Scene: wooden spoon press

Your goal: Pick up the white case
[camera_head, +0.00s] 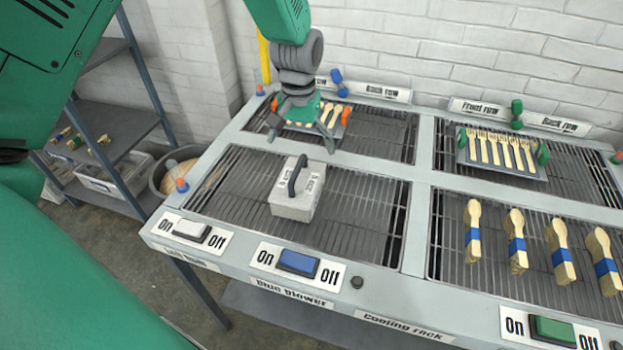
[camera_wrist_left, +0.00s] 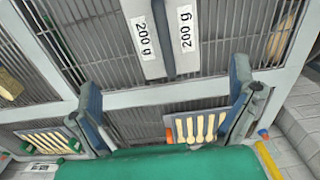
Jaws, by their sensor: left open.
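The white case (camera_head: 291,205) has a dark handle on top and stands upright on the front-left grate of the rack. In the left wrist view the white case (camera_wrist_left: 152,62) shows at the top middle, with "200 g" labels on both sides of its dark handle. My left gripper (camera_head: 302,126) is open and empty. It hangs behind the case, over the back-left grate, apart from the case. In the left wrist view the open fingers of my left gripper (camera_wrist_left: 165,85) stand wide apart, with the case beyond them. My right gripper is not in view.
A tray of wooden cutlery (camera_head: 343,130) lies beneath my left gripper. Another cutlery tray (camera_head: 502,169) sits on the back-right grate. A blue switch (camera_head: 298,262) is at the front edge. The grate right of the case is clear.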

